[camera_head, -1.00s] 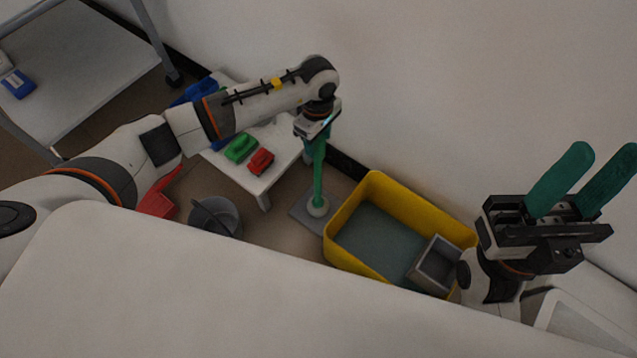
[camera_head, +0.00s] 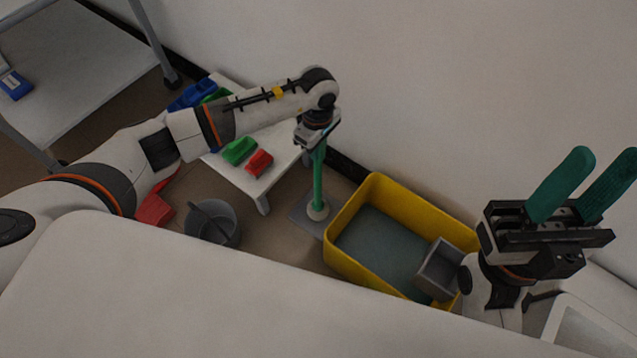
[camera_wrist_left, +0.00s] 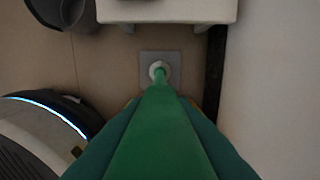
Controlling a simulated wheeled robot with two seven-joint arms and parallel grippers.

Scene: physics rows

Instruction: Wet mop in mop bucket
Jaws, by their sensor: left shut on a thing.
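The mop (camera_head: 317,182) has a green handle and a round pale base, and it stands upright. Its base is over a grey square plate (camera_head: 298,212) on the floor. My left gripper (camera_head: 318,142) is shut on the upper handle. In the left wrist view the green handle (camera_wrist_left: 155,125) runs down to the pale base on the plate (camera_wrist_left: 174,60). The mop bucket is a yellow tub (camera_head: 345,272) with a grey box-shaped wringer (camera_head: 436,268) at its right end; it stands right of the mop. My right gripper (camera_head: 604,158) is open and empty, high at the right.
A low white table (camera_head: 262,186) with green, red and blue items stands left of the mop. A grey bucket (camera_head: 212,224) and a red item (camera_head: 153,207) are on the floor further left. A wall (camera_head: 420,90) runs behind. A grey shelf (camera_head: 75,75) is at upper left.

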